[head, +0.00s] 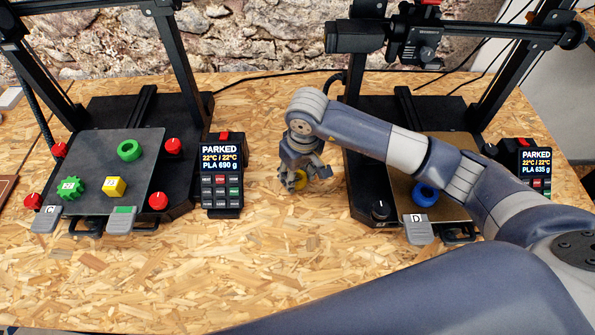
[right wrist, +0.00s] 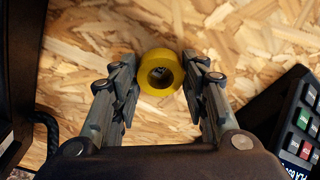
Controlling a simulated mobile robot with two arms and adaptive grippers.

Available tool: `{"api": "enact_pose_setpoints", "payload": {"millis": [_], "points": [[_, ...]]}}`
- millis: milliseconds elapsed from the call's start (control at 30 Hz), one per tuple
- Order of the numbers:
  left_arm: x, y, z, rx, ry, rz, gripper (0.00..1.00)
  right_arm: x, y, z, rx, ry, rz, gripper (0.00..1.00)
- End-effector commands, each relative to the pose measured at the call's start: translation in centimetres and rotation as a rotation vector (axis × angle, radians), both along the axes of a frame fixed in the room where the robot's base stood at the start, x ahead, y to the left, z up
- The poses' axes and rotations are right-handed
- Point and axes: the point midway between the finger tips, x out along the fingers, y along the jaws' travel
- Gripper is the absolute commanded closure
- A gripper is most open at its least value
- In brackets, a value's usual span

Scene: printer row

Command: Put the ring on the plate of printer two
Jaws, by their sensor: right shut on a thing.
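A yellow ring (right wrist: 147,84) sits between the fingers of my right gripper (right wrist: 161,72), which is shut on it. In the head view the right gripper (head: 306,178) and the yellow ring (head: 300,181) are over the bare board between the two printers. I cannot tell whether the ring touches the board. The right printer's tan plate (head: 452,205) bears a blue ring (head: 425,196) and is partly hidden by my right arm. The left printer's dark grey plate (head: 100,165) bears a green ring (head: 130,150), a green gear and a yellow cube. My left gripper is not in view.
A control box (head: 221,180) stands left of my right gripper, and another (head: 527,168) stands at the right. Black printer frames rise behind both plates. Grey clips (head: 417,230) sit on the plates' front edges. The board's front middle is clear.

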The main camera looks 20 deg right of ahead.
Motion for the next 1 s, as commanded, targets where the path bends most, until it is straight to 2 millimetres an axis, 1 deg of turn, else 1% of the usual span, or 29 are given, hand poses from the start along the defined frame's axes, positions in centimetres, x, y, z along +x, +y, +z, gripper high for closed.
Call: {"api": "enact_pose_setpoints", "payload": {"millis": [167,333,367,400,433,467,767,867,900,967,1000], "points": [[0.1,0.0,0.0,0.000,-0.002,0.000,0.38,0.1,0.0,0.1,0.001,-0.003,0.000,0.70],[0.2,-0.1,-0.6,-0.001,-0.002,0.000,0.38,0.1,0.0,-0.4,0.000,-0.003,0.000,0.70],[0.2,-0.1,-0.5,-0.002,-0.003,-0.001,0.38,0.1,0.0,-0.3,0.000,-0.003,0.000,0.57],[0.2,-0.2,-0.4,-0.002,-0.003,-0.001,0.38,0.1,0.0,-0.2,0.001,-0.003,0.000,0.48],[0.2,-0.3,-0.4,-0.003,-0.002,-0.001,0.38,0.1,0.0,-0.2,0.001,-0.002,0.000,0.41],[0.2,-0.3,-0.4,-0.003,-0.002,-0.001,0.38,0.1,0.0,-0.2,0.001,-0.002,0.000,0.39],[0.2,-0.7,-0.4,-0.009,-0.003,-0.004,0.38,0.1,0.0,-0.2,0.001,-0.002,0.000,0.39],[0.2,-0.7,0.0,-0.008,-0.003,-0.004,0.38,0.0,0.0,0.1,0.002,-0.002,0.000,0.39],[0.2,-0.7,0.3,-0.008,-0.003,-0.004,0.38,0.0,0.0,0.3,0.001,-0.001,0.000,0.39],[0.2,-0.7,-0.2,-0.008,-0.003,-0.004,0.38,0.1,0.0,1.0,0.001,-0.006,0.001,0.39],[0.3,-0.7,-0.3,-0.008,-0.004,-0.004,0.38,0.1,-0.1,1.7,0.001,-0.008,0.001,0.39]]}}
